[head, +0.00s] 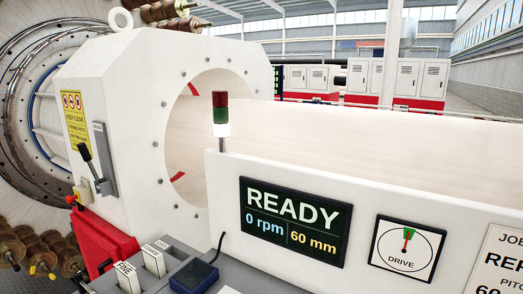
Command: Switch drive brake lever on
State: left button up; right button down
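A lever with a black grip (85,152) sticks out from a grey plate (105,155) on the front side of the white machine housing (130,75), at the left. Its grip points up and to the left, away from the plate. I cannot read a label that names it as the drive brake lever. Neither of my grippers is in view, and nothing is seen touching the lever.
The display (292,221) reads READY, 0 rpm, 60 mm. A DRIVE dial (403,249) is right of it. A signal tower (220,115) stands on the panel. Labelled switches (153,262) and brown spools (45,250) are at lower left.

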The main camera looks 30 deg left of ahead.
aim_at(82, 146)
jog(key=u, duration=2.2)
jog(key=i+j, duration=0.25)
jog(key=i, duration=0.2)
jog(key=i+j, duration=0.2)
jog(key=i, duration=0.25)
jog(key=i+j+u, duration=0.1)
jog(key=i+j, duration=0.15)
jog(key=i, duration=0.15)
jog(key=i+j, duration=0.2)
jog(key=i, duration=0.25)
jog(key=i+j, duration=0.2)
jog(key=i, duration=0.25)
